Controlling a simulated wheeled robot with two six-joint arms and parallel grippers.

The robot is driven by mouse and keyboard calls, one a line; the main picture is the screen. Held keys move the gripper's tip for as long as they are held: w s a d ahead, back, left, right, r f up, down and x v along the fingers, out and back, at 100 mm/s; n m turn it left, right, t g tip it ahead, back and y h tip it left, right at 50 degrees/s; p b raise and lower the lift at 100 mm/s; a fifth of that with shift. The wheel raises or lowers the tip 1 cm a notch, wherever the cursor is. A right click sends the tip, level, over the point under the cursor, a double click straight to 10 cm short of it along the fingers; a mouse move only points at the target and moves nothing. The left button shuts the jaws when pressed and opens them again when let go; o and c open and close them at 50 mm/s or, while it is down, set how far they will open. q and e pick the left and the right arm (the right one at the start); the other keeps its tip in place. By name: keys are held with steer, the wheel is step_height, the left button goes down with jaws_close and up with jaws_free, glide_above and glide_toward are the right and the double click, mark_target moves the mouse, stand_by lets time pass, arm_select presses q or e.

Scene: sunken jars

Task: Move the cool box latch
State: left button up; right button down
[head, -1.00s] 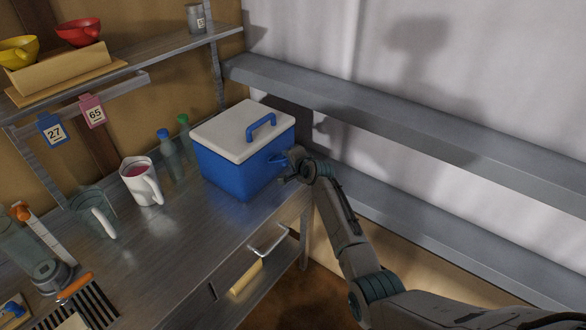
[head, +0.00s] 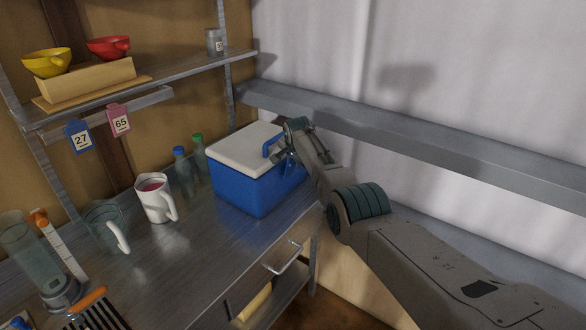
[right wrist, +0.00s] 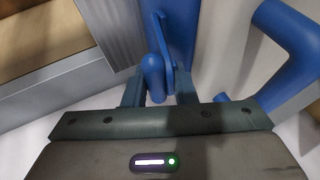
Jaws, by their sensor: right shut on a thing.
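The blue cool box (head: 250,192) with a white lid (head: 245,148) stands on the metal counter, its lid closed. A blue carrying handle (head: 268,146) rises from the lid and shows at the right of the right wrist view (right wrist: 290,50). My right gripper (head: 286,158) is at the box's right side, near the lid's edge. In the right wrist view its fingers (right wrist: 160,90) are shut on the blue latch (right wrist: 153,75), one on each side. In the head view my gripper hides most of the latch. My left gripper is out of view.
A white mug (head: 154,201), a glass jug (head: 103,228) and capped bottles (head: 184,172) stand left of the box. A grey wall rail (head: 400,142) runs behind my right arm. The counter in front of the box (head: 205,250) is clear.

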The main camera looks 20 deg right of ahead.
steer(key=shift+w+a+r+g+h+b, duration=0.1)
steer(key=shift+w+a+g+h+b, duration=0.15)
steer(key=shift+b, duration=0.2)
stand_by(0.3)
steer(key=c, duration=1.3)
jaws_free()
steer(key=shift+c, duration=0.2)
steer(key=shift+s+d+r, duration=0.1)
steer(key=shift+r, duration=0.1)
